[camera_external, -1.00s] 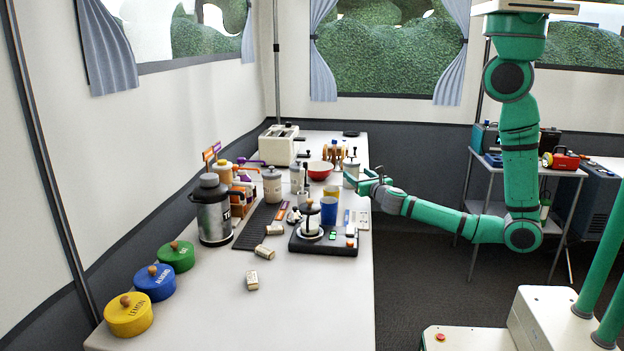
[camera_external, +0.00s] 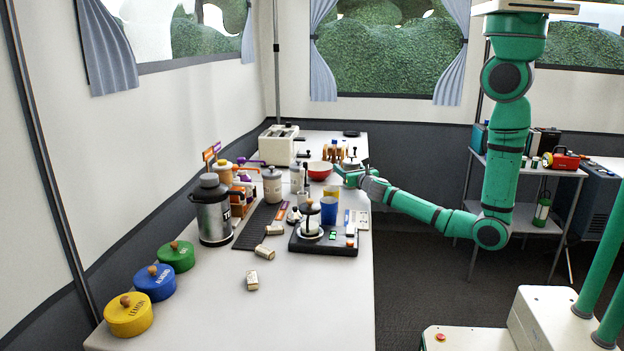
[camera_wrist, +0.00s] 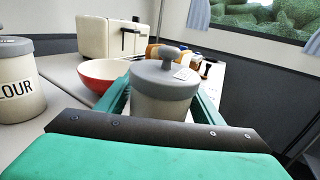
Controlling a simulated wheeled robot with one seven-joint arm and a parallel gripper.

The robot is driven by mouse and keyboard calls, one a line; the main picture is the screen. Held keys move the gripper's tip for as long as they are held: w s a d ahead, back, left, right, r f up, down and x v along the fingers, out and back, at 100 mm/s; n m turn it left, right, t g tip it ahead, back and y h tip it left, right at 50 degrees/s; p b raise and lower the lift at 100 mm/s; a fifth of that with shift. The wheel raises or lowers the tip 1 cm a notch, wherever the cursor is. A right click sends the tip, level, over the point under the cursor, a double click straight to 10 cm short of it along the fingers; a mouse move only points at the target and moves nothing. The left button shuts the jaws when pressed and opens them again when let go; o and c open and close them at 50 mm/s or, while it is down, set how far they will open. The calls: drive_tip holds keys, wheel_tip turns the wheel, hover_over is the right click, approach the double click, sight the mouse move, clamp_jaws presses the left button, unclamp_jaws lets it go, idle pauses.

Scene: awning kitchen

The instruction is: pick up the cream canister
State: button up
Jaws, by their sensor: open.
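The cream canister (camera_wrist: 163,102), with a grey lid and a round grey knob, stands upright between the two green fingers of my gripper (camera_wrist: 162,108) in the wrist view. My gripper is open around it, one finger at each side; I cannot tell whether either finger touches it. The black front edge of the gripper hides the canister's lower part. In the external view, my gripper (camera_external: 350,173) is low over the far right edge of the table and covers most of the canister, whose lid (camera_external: 352,162) shows above it.
A similar canister marked "LOUR" (camera_wrist: 18,88) stands to the left in the wrist view. A red bowl (camera_wrist: 100,78) is close behind the left finger, with a cream toaster (camera_wrist: 108,38) beyond. A blue cup (camera_external: 329,210) and a black scale (camera_external: 323,242) stand nearer on the table (camera_external: 210,305).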

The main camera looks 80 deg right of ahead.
drive_tip(key=c, duration=0.9)
drive_tip(key=shift+r, duration=0.1)
